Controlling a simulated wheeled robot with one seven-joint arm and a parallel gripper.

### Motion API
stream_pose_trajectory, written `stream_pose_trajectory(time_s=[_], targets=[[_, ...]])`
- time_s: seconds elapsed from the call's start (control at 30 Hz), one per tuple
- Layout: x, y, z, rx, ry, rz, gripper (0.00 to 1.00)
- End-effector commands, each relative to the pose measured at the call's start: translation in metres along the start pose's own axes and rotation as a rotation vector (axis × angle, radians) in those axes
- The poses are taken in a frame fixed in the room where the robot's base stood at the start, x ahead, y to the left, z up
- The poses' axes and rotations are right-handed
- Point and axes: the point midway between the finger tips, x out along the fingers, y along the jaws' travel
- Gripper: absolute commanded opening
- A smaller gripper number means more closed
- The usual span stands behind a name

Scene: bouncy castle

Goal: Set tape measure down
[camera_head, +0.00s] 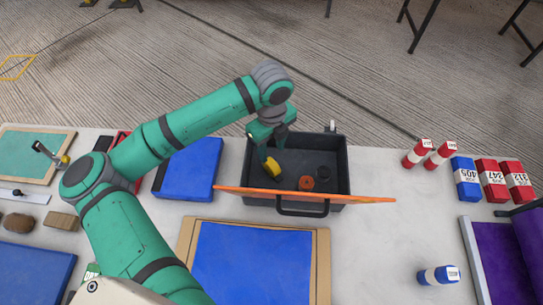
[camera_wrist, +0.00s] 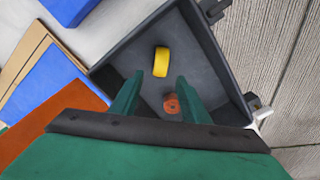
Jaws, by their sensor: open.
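The yellow tape measure (camera_head: 272,168) is inside the dark grey toolbox (camera_head: 342,160), toward its left side in the head view. In the wrist view the tape measure (camera_wrist: 161,62) lies on the box floor, ahead of my fingertips and apart from them. My gripper (camera_wrist: 155,85) is open with nothing between its two green fingers. In the head view my gripper (camera_head: 272,146) reaches down into the left part of the box, just above the tape measure. An orange-red round object (camera_wrist: 171,104) lies on the box floor and shows between my fingers.
A long orange strip (camera_head: 360,199) lies across the box's front edge, by its handle (camera_head: 302,210). A blue tray (camera_head: 188,170) stands left of the box and a blue panel (camera_head: 253,260) lies in front. Red and blue labelled blocks (camera_head: 466,178) stand at right.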

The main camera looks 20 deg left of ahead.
Motion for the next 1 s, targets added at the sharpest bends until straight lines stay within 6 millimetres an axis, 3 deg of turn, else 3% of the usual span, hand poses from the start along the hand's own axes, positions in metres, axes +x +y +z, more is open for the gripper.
stream_pose_trajectory(time_s=[0.23,0.87,1.0], targets=[[-0.021,0.0,0.0,0.001,0.0,0.0,0.42],[-0.023,0.004,0.004,-0.01,-0.001,-0.001,0.42],[-0.026,-0.003,0.002,-0.007,-0.009,-0.018,0.42]])
